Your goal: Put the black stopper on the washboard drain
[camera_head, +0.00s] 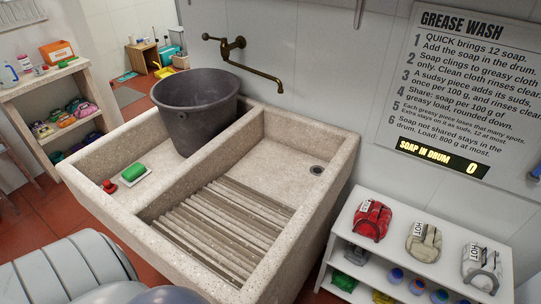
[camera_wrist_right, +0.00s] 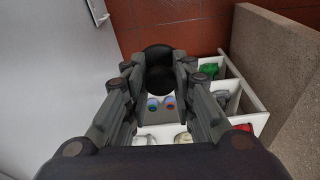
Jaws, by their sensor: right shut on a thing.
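My right gripper (camera_wrist_right: 158,72) shows only in the right wrist view. It is shut on the black stopper (camera_wrist_right: 158,56), a dark round piece held between its fingertips. In that view the stopper hangs above the small white shelf unit and the red floor, away from the stone sink. The dark round drain (camera_head: 317,170) is uncovered in the head view. It lies in the right basin of the speckled stone sink, near the back right corner. The ridged washboard (camera_head: 225,230) slopes at the front of that basin. My left gripper is in neither view.
A dark grey bucket (camera_head: 197,105) stands in the sink's left basin. A brass tap (camera_head: 250,62) reaches over the back. The white shelf unit (camera_head: 405,246) with folded cloths stands right of the sink.

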